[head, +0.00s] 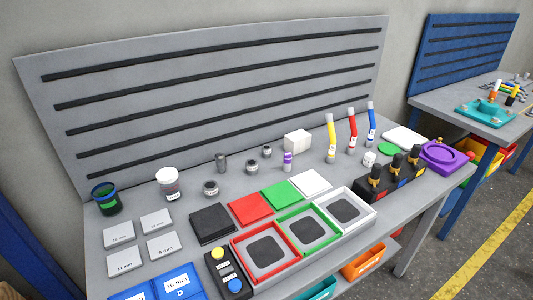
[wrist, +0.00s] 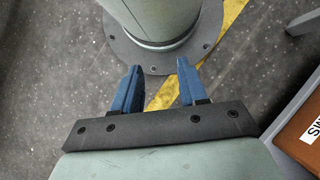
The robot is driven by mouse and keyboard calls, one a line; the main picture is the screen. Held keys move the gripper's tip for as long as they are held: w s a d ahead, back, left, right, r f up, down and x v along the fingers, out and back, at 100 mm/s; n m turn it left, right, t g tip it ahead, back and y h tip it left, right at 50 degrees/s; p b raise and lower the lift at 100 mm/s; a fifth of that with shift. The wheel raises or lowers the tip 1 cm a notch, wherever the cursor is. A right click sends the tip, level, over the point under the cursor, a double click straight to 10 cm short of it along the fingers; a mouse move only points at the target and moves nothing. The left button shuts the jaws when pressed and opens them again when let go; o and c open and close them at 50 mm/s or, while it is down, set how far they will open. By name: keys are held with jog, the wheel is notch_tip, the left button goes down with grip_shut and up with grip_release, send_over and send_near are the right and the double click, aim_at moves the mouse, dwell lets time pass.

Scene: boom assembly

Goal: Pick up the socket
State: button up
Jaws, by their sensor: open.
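Several small grey metal socket-like cylinders stand upright on the grey bench in the head view: a taller one (head: 221,162), one in front of it (head: 210,188), and others to the right (head: 253,167) and behind (head: 266,152). I cannot tell which of them the task means. My gripper (wrist: 160,72) shows only in the wrist view. Its two blue fingers are apart with nothing between them. It is over the floor, away from the bench top, facing a pale round column base. No socket shows in the wrist view.
Size-marked grey plates (head: 121,234) lie at the bench's left. Colored trays (head: 262,253) and a button box (head: 226,272) are in front. A white block (head: 297,141) and purple-topped bottle (head: 288,162) stand right.

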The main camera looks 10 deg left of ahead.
jog(key=o, duration=0.8)
